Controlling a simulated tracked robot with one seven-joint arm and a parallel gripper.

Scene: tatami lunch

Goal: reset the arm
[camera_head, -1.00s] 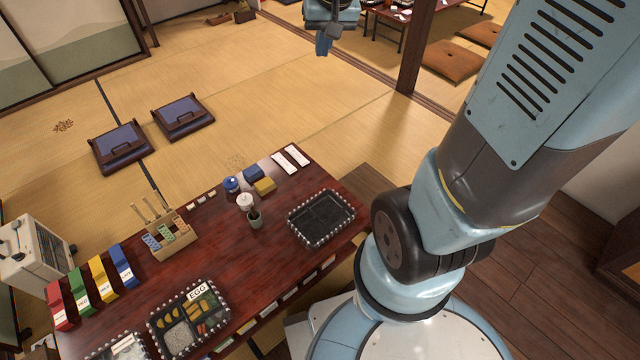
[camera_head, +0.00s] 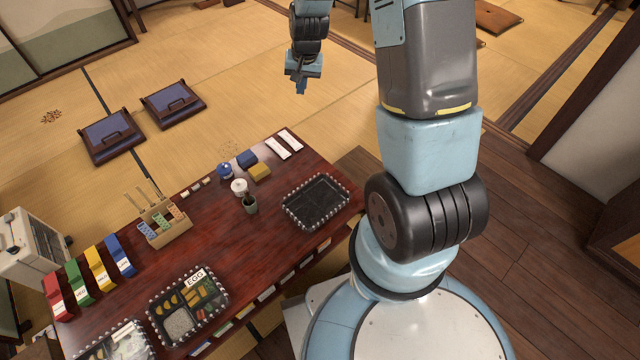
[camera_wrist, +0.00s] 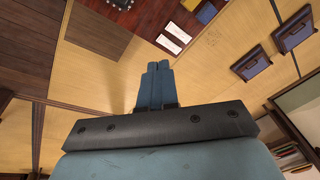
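My gripper (camera_head: 301,88) hangs in the air beyond the far right end of the low red-brown table (camera_head: 222,262), above the tatami floor. In the wrist view its two blue fingers (camera_wrist: 157,68) lie side by side with nothing visible between them, so it is shut and empty. My arm rises from the base at the right of the head view and reaches up past the top edge. The part of the arm between the upper link and the gripper is out of frame.
On the table are an empty black tray (camera_head: 316,201), a filled lunch tray (camera_head: 187,309), a wooden rack (camera_head: 163,226), a dark green cup (camera_head: 250,206) and white packets (camera_head: 278,148). Two floor seats (camera_head: 172,103) lie beyond it. A heater (camera_head: 33,247) stands at left.

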